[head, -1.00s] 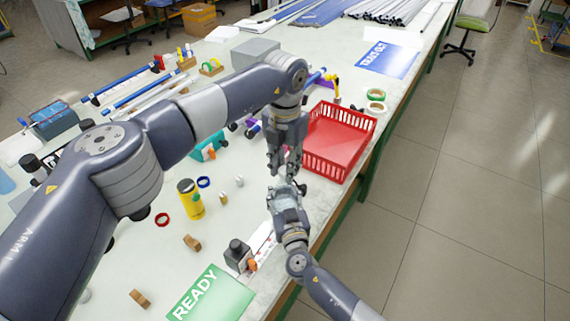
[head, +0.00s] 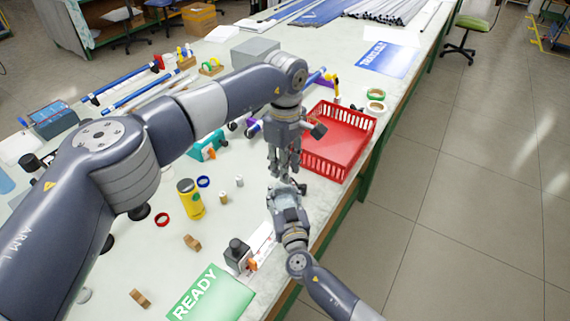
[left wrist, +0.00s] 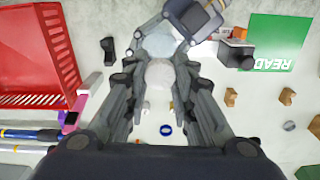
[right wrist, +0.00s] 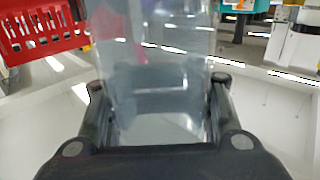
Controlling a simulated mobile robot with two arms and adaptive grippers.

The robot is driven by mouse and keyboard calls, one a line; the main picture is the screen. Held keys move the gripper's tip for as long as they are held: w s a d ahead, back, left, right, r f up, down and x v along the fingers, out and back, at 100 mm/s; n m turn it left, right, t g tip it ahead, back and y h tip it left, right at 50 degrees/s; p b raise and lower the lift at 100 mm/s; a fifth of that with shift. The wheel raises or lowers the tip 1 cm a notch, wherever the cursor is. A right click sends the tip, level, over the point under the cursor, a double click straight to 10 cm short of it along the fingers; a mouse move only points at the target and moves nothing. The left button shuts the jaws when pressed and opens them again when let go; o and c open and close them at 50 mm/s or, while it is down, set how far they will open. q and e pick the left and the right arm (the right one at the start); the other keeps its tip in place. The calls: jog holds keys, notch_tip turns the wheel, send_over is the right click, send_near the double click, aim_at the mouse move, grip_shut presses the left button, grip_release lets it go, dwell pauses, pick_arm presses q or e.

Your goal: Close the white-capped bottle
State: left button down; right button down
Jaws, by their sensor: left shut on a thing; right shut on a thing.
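The clear bottle (right wrist: 160,60) fills the middle of the right wrist view, between the fingers of my right gripper (head: 284,188), which is shut on it. In the left wrist view the pale round white cap (left wrist: 159,74) lies between the fingers of my left gripper (head: 283,172), which is shut on it. The bottle (left wrist: 160,40) shows just beyond the cap there. The left gripper points down, directly above the right one. The fingers hide the joint, so I cannot tell how tightly the cap sits on the bottle.
A red basket (head: 350,153) stands close, right of the grippers. The table's right edge is near my right arm.

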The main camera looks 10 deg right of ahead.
pick_arm(q)
jog(key=m, duration=0.2)
jog(key=shift+m, duration=0.3)
jog(key=c, duration=1.3)
grip_release()
notch_tip(320, 180, up, 12)
jog(key=shift+r, duration=0.1)
pick_arm(e)
jog(key=c, duration=0.7)
grip_release()
jog(key=shift+s, duration=0.1)
